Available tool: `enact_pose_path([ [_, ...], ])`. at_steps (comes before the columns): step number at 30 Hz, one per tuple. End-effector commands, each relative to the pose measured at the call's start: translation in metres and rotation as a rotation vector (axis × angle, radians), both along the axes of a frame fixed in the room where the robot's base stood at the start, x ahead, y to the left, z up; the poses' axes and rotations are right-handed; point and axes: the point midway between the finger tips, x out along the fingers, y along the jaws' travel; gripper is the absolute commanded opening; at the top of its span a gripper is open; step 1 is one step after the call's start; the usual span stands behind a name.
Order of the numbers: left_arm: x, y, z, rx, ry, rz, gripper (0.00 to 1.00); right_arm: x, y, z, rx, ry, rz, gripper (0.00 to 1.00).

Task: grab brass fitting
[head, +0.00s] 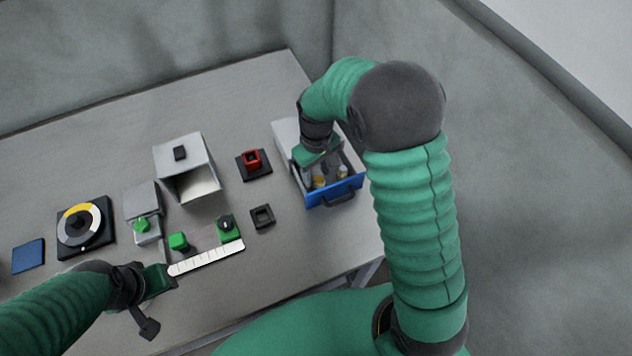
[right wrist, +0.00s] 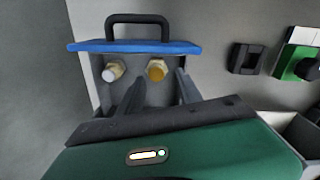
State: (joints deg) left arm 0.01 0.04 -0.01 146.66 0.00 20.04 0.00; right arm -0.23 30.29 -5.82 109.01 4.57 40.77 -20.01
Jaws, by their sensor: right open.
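The brass fitting (right wrist: 157,70) has a gold top and stands in an open drawer (right wrist: 100,100). It also shows in the head view (head: 319,182), towards the drawer's left side. A similar fitting with a whitish top (right wrist: 112,71) stands beside it, apart from it. My right gripper (right wrist: 161,80) is open and reaches down into the drawer. Its two dark fingers point at the brass fitting, which appears between and just beyond the tips. I cannot tell whether they touch it. My left gripper (head: 150,300) is at the table's front edge, away from the drawer; its jaws are unclear.
The drawer has a blue front (head: 333,194) with a dark handle (head: 343,197). Left of it are a red square part on a black base (head: 252,160) and a black square socket (head: 262,216). A white ticked strip (head: 207,258) lies near my left gripper. A grey wall stands behind.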

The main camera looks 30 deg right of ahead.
Motion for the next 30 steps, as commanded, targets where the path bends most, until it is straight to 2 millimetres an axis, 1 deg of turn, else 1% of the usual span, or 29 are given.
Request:
enact_pose_path([
  [3,0.000,0.000,0.004,0.000,0.000,0.000,0.36,-0.003,-0.004,-0.022,-0.001,0.006,-0.002,0.42],
  [6,0.000,0.000,0.003,0.000,0.000,0.000,0.36,-0.002,-0.003,-0.038,0.000,0.004,-0.002,0.42],
  [9,0.000,0.000,0.003,0.000,0.000,-0.001,0.36,-0.001,-0.003,-0.043,0.000,0.003,-0.001,0.42],
  [14,0.000,0.000,0.003,0.000,0.000,0.000,0.36,-0.001,-0.002,-0.043,0.000,0.002,-0.001,0.42],
  [21,0.000,0.000,0.003,0.000,0.000,0.000,0.36,-0.001,-0.003,-0.042,0.000,0.001,-0.001,0.11],
  [24,0.000,0.000,0.003,0.000,0.000,0.000,0.36,-0.001,-0.003,-0.042,0.000,0.001,-0.001,0.00],
  [30,0.000,0.000,0.003,0.000,0.000,0.000,0.36,-0.001,-0.003,-0.042,0.000,0.002,-0.001,0.00],
])
